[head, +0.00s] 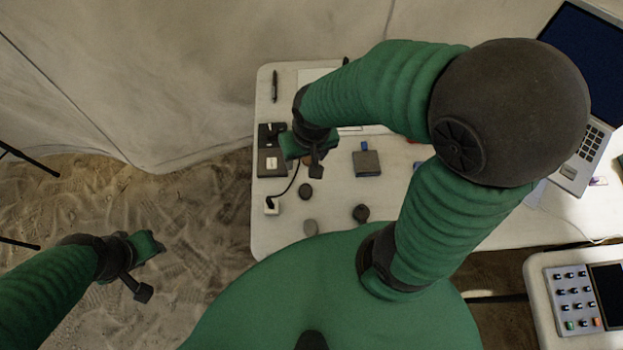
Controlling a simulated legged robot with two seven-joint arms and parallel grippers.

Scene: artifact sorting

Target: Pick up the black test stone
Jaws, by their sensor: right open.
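Three small rounded stones lie on the left part of the pale table (262,225). One dark stone (305,191) is just below my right gripper in the picture. Another dark stone (360,213) is to its lower right, and a greyer stone (310,227) is nearer the table's front edge. I cannot tell for sure which is the black test stone. My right gripper (298,150) is open over the table's left end, apart from the stones as far as I can see. My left gripper (150,246) is over the sandy floor, away from the table; its jaws are unclear.
A pen (275,86) and a laptop (590,60) are farther back. A control panel (575,295) is lower right.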

